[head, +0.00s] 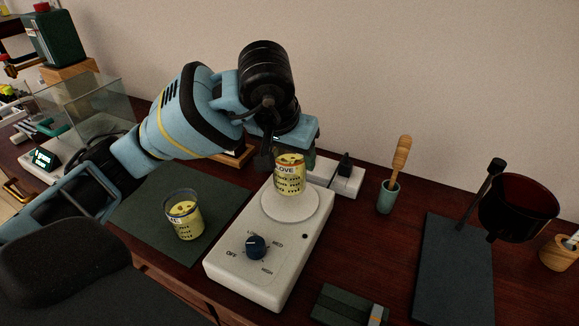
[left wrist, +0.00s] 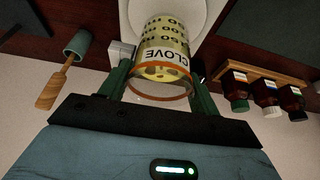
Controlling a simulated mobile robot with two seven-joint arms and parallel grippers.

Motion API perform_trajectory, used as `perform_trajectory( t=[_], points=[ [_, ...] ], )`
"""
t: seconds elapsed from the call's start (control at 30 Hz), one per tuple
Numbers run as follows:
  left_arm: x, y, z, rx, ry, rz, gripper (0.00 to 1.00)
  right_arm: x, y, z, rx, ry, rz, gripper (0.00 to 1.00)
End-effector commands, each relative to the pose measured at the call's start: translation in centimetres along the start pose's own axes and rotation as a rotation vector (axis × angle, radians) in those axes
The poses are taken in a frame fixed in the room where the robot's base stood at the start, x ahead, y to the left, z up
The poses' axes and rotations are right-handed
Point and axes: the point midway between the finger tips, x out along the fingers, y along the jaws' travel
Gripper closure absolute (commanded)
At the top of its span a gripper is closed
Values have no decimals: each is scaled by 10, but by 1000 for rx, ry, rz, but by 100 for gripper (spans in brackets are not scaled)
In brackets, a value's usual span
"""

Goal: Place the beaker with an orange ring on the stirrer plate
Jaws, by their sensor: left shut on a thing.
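The beaker with an orange ring (head: 290,178) holds yellow liquid and has a white label reading CLOVE. It is upright at the white round top of the stirrer plate (head: 271,247). Its base looks on or very slightly above that top; I cannot tell which. My left gripper (head: 287,159) is shut on this beaker near its rim. In the left wrist view, the beaker (left wrist: 164,45) sits between the green fingers, with its orange rim toward the gripper and the white disc behind its base. My right gripper is not in view.
Another beaker (head: 184,218) of yellow liquid stands on the dark green mat (head: 222,195), left of the stirrer. A green cup with a wooden-handled tool (head: 388,197) and a dark stand (head: 455,270) are at the right. A rack of small bottles (left wrist: 262,88) shows in the wrist view.

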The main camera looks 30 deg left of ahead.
Motion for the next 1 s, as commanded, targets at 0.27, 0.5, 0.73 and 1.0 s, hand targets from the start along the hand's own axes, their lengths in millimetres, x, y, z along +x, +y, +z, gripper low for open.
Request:
perform_trajectory(
  t=[0.27, 0.5, 0.73, 1.0],
  points=[
    [26, 0, 12, 0, 1, 1, 74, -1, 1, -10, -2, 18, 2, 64],
    [31, 0, 13, 1, 4, 1, 74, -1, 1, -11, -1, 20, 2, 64],
    [33, 0, 14, 1, 2, 1, 74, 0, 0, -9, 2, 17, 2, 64],
    [34, 0, 15, 1, 1, 0, 16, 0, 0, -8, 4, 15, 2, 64]
  ],
)
